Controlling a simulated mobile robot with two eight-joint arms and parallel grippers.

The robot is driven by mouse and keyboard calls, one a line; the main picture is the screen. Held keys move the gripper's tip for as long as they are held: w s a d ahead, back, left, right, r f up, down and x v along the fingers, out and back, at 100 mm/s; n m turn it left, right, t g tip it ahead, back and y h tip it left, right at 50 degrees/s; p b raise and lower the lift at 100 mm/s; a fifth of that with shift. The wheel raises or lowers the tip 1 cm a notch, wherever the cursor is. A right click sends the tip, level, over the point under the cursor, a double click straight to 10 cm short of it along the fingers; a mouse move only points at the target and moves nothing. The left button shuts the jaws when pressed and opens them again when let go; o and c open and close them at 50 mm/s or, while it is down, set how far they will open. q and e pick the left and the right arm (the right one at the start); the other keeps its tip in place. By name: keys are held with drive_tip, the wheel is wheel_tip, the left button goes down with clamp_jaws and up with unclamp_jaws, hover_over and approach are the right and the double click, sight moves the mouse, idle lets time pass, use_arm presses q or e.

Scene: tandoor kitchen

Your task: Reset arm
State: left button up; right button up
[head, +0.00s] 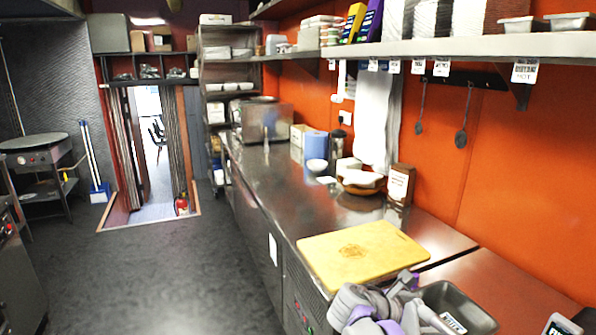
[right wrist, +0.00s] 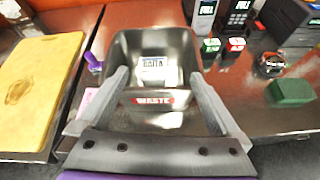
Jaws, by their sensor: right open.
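My right gripper (head: 424,300) is low in the head view, over the steel counter (head: 262,190) just left of a grey metal waste container (head: 470,297). In the right wrist view its two grey fingers (right wrist: 159,76) are spread wide and hold nothing. The container (right wrist: 140,44) shows between and beyond them, with a red WASTE label on its near side and a white label inside. I cannot tell whether the fingers touch it. My left gripper is in neither view.
A yellow cutting board (head: 362,254) lies beside the right gripper. A shelf (head: 480,47) overhangs the counter. A brown box (head: 400,184) and a bowl stand farther back. A green block (right wrist: 291,92) lies right of the container. The floor (head: 165,265) at left is clear.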

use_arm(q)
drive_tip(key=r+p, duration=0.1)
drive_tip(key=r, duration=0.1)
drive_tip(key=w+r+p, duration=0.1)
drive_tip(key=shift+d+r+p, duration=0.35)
use_arm(e)
drive_tip(key=s+a+f+m+y, duration=0.3)
drive_tip(key=s+f+m+y, duration=0.1)
drive_tip(key=s+m, duration=0.3)
drive_tip(key=s+a+f+m+y, duration=0.3)
drive_tip(key=s+f+m, duration=0.1)
drive_tip(key=s+m, duration=0.3)
drive_tip(key=s+a+f+m+y, duration=0.3)
drive_tip(key=s+f+m+y, duration=0.1)
drive_tip(key=s, duration=0.6)
drive_tip(key=f+m, duration=0.1)
drive_tip(key=m, duration=0.1)
drive_tip(key=shift+s+m+t+y, duration=0.3)
drive_tip(key=shift+m, duration=0.1)
drive_tip(key=shift+a, duration=0.1)
